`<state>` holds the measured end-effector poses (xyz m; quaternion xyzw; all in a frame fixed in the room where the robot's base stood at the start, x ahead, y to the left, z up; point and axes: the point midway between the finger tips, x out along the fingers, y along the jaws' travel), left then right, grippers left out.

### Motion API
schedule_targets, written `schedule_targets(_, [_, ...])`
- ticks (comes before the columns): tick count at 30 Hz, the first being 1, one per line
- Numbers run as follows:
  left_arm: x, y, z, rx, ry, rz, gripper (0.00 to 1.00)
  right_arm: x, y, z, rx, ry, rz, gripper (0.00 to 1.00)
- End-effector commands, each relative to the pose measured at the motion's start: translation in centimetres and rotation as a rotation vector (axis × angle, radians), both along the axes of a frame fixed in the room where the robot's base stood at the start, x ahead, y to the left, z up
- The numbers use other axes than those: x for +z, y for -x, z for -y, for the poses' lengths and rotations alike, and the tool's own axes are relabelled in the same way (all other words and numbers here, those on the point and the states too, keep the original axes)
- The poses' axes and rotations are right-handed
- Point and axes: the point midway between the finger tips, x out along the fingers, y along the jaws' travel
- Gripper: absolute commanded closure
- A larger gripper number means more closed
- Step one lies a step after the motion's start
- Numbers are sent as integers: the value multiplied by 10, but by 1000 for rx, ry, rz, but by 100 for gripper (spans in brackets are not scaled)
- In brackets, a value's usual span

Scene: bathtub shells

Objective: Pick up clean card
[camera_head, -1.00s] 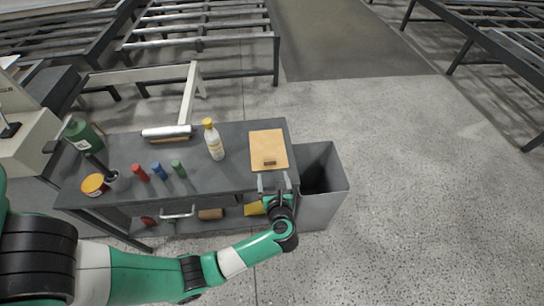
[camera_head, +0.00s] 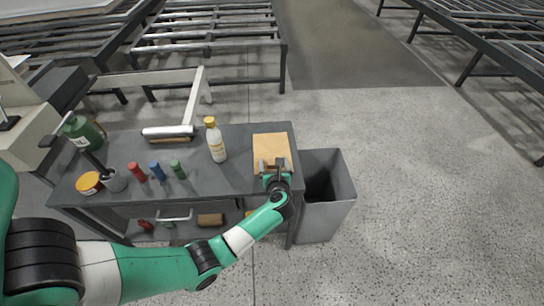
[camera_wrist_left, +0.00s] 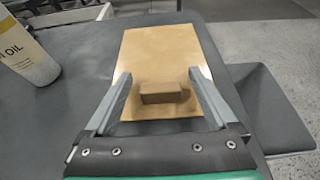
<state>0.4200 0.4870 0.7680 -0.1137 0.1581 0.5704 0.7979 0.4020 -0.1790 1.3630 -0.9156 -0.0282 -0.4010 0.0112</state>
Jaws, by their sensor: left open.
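A flat tan card (camera_head: 271,144) lies on the right end of the grey worktop (camera_head: 232,185). In the left wrist view the card (camera_wrist_left: 165,50) fills the middle, with a small brown block (camera_wrist_left: 160,92) on its near part. My left gripper (camera_head: 273,166) is over the near edge of the card. In the left wrist view its open fingers (camera_wrist_left: 160,76) reach forward on either side of the block, with gaps between. I cannot tell how high the fingertips are above the card. My right gripper is not in view.
A white oil bottle (camera_head: 216,142) with a yellow cap stands left of the card. A grey bin (camera_head: 328,215) stands against the cart's right side. Red, blue and green small cylinders (camera_head: 157,171), an orange-lidded tub (camera_head: 88,183) and a roll (camera_head: 168,132) sit further left.

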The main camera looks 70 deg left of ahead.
Motion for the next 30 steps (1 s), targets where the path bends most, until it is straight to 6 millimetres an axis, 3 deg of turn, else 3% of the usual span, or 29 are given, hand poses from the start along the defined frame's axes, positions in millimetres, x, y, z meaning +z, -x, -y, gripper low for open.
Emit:
schedule_targets(5, [1, 0, 0, 0, 0, -1, 9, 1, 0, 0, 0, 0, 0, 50])
schedule_targets(20, [0, 0, 0, 0, 0, -1, 97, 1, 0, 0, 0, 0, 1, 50])
schedule_targets(30, [6, 0, 0, 0, 0, 0, 100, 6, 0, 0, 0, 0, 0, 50])
